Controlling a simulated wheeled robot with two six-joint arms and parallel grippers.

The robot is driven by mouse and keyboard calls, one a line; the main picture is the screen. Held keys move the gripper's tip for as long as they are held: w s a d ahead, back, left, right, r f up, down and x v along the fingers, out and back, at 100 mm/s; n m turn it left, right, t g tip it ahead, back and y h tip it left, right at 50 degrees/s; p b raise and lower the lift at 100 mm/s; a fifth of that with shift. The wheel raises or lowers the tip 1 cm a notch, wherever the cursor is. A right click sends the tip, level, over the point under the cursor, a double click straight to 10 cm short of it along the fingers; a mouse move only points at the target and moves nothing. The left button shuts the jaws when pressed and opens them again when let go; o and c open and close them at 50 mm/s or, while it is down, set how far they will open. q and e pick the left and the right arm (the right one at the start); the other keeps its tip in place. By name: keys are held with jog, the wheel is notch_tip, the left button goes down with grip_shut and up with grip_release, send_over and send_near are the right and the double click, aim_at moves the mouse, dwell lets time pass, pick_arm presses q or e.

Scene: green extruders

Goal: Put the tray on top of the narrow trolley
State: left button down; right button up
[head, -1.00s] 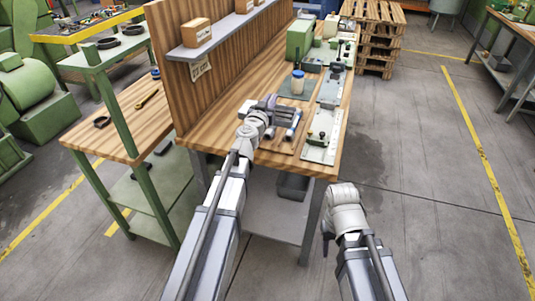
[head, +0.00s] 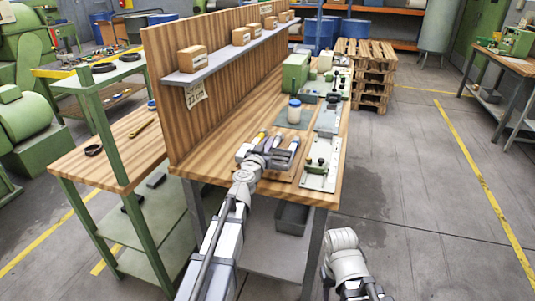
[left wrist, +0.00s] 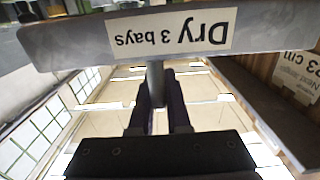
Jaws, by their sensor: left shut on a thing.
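My left gripper (head: 262,158) is over the near part of the bench, at a small grey tray (head: 279,160) with several tools, one yellow-handled. In the left wrist view its dark fingers (left wrist: 160,105) are shut on a grey post. Behind the post runs a grey wall with an upside-down label, "Dry 3 bays" (left wrist: 172,36), which looks like the tray's side. Left of the bench stands a narrow green-legged unit with a wooden top (head: 110,150), possibly the trolley. My right arm shows at the bottom; its jaws are not clear.
The wooden bench (head: 225,170) has a back panel and a shelf with several boxes (head: 192,60). A jar (head: 294,110) and a grey fixture (head: 318,172) are near the tray. The green unit's top holds a wrench (head: 142,127) and a black ring (head: 93,149). Floor at right is clear.

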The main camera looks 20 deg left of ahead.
pick_arm(q)
jog(key=shift+f+b, duration=0.7)
jog(key=shift+f, duration=0.5)
pick_arm(e)
jog(key=shift+f, duration=1.15)
pick_arm(q)
jog(key=shift+f, duration=0.2)
jog(key=c, duration=0.9)
grip_release()
pick_arm(e)
jog(key=shift+f, duration=0.2)
pick_arm(q)
jog(key=shift+r, duration=0.1)
jog(key=shift+r, duration=0.15)
jog(key=s, duration=1.2)
jog(key=shift+a, duration=0.2)
pick_arm(e)
jog(key=shift+r, duration=0.2)
